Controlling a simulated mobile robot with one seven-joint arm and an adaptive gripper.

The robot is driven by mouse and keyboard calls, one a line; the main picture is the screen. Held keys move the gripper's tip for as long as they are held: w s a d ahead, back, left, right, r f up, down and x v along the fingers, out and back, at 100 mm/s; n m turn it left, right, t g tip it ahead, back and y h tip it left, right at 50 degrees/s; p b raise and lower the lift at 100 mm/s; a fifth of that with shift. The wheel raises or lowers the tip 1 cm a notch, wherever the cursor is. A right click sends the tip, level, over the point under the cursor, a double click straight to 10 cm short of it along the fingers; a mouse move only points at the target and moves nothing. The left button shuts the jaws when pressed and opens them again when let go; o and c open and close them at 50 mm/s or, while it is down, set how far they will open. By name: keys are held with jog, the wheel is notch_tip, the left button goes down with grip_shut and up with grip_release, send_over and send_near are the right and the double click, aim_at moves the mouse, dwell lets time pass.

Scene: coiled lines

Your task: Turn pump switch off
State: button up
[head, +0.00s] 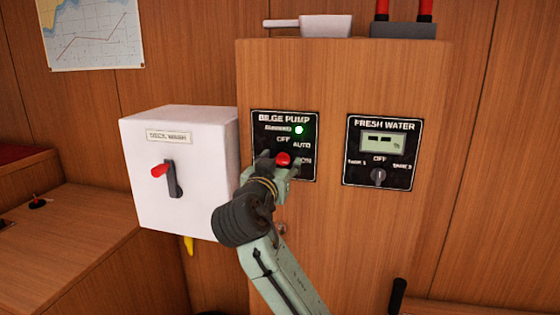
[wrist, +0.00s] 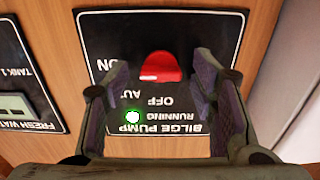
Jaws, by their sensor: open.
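The black bilge pump panel (head: 260,131) is on the front of the wooden cabinet, with a light at RUNNING lit green-white. Its red switch knob (head: 283,159) shows just above my gripper, near the AUTO and ON labels. In the wrist view, which is upside down, the red knob (wrist: 160,67) lies between the two fingers of my gripper (wrist: 163,90). The fingers are open, with a gap on both sides of the knob. The knob's lower part is hidden by my gripper in the head view, and I cannot tell exactly which label it points to.
A fresh water panel (head: 380,120) with a small dial is to the right. A white box (head: 180,205) with a red-tipped lever (head: 168,175) juts out to the left. A scoop-like white object (head: 325,25) lies on top of the cabinet (head: 430,90).

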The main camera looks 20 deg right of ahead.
jog(key=shift+w, duration=0.15)
jog(key=shift+c, duration=0.2)
jog(key=c, duration=1.1)
